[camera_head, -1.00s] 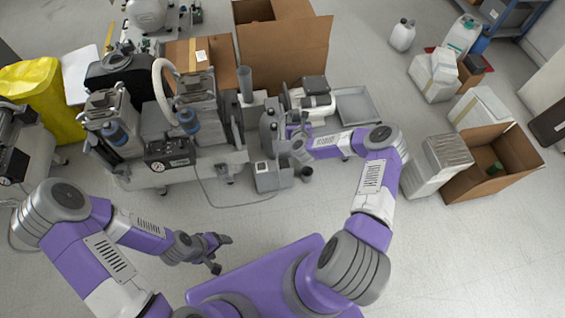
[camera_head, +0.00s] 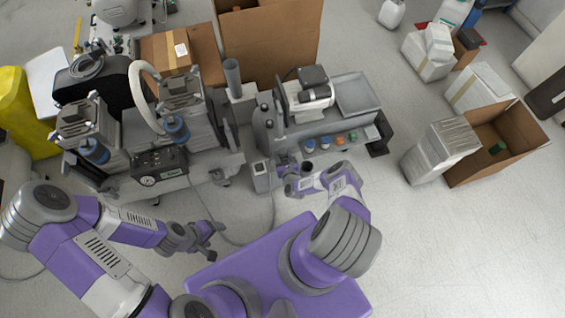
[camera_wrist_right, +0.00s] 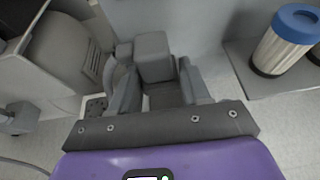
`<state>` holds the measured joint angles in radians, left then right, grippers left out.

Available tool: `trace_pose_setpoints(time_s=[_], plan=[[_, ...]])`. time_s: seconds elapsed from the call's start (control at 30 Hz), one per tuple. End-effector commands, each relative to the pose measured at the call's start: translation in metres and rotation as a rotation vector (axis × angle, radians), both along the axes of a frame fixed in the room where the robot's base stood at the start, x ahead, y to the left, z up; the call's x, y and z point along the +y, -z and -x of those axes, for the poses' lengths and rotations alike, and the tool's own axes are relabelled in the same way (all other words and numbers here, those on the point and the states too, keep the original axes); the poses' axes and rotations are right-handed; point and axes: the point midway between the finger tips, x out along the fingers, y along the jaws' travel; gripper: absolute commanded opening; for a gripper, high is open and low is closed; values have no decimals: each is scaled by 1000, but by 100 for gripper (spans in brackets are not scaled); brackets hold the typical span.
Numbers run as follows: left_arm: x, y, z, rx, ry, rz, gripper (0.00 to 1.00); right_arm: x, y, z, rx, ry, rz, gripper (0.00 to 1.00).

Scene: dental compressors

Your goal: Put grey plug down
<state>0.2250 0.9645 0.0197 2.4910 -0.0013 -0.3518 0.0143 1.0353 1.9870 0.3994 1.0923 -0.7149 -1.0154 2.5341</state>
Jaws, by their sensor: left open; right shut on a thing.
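In the right wrist view, the grey plug (camera_wrist_right: 153,58) is a blocky grey piece between the fingers of my right gripper (camera_wrist_right: 155,90). The gripper is shut on it. In the head view, my right gripper (camera_head: 287,183) is low in front of the grey bench unit, just right of a small grey box with a white label (camera_head: 261,177). The plug cannot be made out clearly there. My left gripper (camera_head: 211,240) is open and empty over the floor, left of my purple base.
The bench unit (camera_head: 350,118) carries a motor (camera_head: 308,92), a tray (camera_head: 356,94) and coloured knobs on its front. A compressor with a gauge (camera_head: 160,168) stands left. An open cardboard box (camera_head: 505,150) is at right. A blue-capped filter (camera_wrist_right: 285,40) shows in the wrist view.

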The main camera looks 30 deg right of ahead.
Motion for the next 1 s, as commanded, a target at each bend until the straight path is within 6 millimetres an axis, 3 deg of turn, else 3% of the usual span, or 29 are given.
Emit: trace_pose_setpoints(time_s=[0.3, 0.6, 0.63, 0.7, 0.77, 1.0], plan=[[0, 25, 0, 0, 0, 0, 71, 0, 42, 0, 0, 0, 1, 15], [0, 25, 0, -1, 0, 0, 71, 0, 45, -1, -1, 0, 0, 15], [0, 25, 0, -1, 0, 0, 71, 0, 45, -1, -1, 0, 0, 51], [0, 25, 0, -1, 0, 0, 71, 0, 45, -1, -1, 0, 0, 62], [0, 25, 0, -1, 0, 0, 71, 0, 45, -1, -1, 0, 0, 71], [0, 25, 0, -1, 0, 0, 71, 0, 45, -1, -1, 0, 0, 72]])
